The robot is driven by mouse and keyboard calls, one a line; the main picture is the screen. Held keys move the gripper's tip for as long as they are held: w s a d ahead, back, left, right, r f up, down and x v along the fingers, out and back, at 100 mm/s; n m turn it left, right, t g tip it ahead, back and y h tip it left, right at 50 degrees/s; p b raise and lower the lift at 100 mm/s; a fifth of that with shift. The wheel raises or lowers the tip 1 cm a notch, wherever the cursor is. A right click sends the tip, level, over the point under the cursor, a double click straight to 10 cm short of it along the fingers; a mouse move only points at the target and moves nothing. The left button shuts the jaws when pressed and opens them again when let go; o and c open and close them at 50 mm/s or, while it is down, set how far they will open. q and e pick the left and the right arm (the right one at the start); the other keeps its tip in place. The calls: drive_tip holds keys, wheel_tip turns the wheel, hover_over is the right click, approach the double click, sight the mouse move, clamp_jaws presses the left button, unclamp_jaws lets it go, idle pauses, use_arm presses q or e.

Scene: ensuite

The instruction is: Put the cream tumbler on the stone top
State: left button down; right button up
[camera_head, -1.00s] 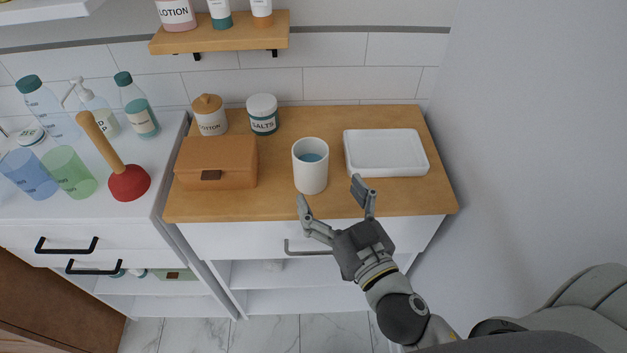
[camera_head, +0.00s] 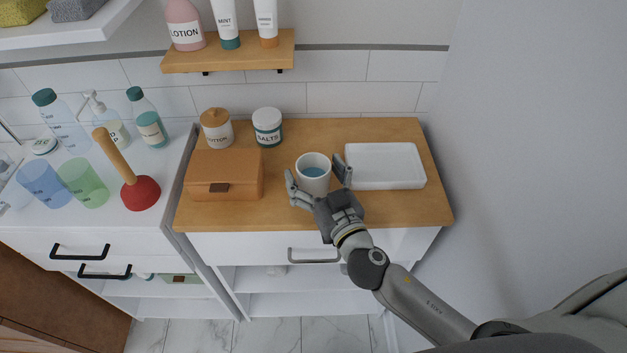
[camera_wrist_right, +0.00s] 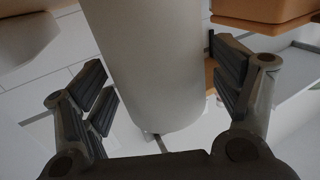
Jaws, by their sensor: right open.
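The cream tumbler (camera_head: 314,168) stands upright on the wooden top, with something blue-grey inside it. My right gripper (camera_head: 318,183) is open, with one finger on each side of the tumbler. In the right wrist view the tumbler (camera_wrist_right: 150,65) fills the middle between the open fingers, with gaps visible on both sides. The gripper hides the tumbler's lower front in the head view. The pale top (camera_head: 120,222) on the left cabinet looks like the stone top. My left gripper is not in view.
A white tray (camera_head: 384,184) is close right of the tumbler. A brown box (camera_head: 222,175), cotton jar (camera_head: 217,134) and salts jar (camera_head: 267,137) stand left and behind. The pale top holds a plunger (camera_head: 140,193), green cup (camera_head: 86,185), blue cup (camera_head: 42,185) and bottles. Its front right is clear.

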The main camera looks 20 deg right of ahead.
drive_tip(key=shift+w+a, duration=0.1)
drive_tip(key=shift+w, duration=0.15)
drive_tip(key=shift+c, duration=0.2)
drive_tip(key=shift+r, duration=0.1)
drive_tip(key=c, duration=1.5)
drive_tip(key=shift+o, duration=0.2)
drive_tip(key=shift+r, duration=0.1)
